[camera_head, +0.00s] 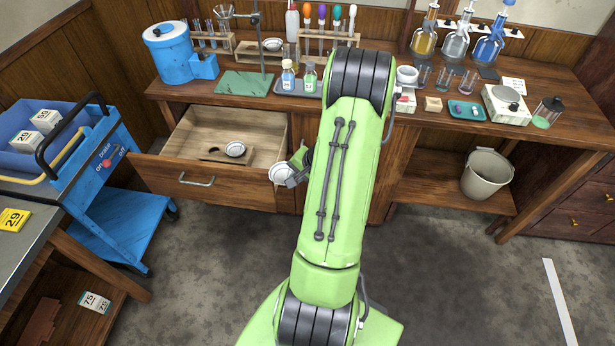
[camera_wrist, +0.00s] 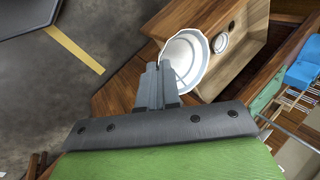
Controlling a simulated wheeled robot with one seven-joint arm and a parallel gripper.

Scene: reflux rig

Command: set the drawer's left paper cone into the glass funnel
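A white fluted paper cone (camera_head: 280,172) is at my gripper (camera_head: 298,177), just outside the open drawer's front right corner. In the wrist view, the fingers of my gripper (camera_wrist: 161,72) are closed together on the near rim of this cone (camera_wrist: 192,55). A second paper cone (camera_head: 235,149) sits in the open drawer (camera_head: 262,130), on a wooden holder with an empty place to its left. It also shows in the wrist view (camera_wrist: 221,43). The glass funnel (camera_head: 224,11) stands at the back left of the bench, by a retort stand.
A green mat (camera_head: 244,84) lies at the stand. A blue tank (camera_head: 171,55) stands left of it, and small bottles (camera_head: 288,77) stand right of it. Test-tube racks (camera_head: 325,38) line the back. A blue trolley (camera_head: 112,203) is at the left. The floor before the drawer is clear.

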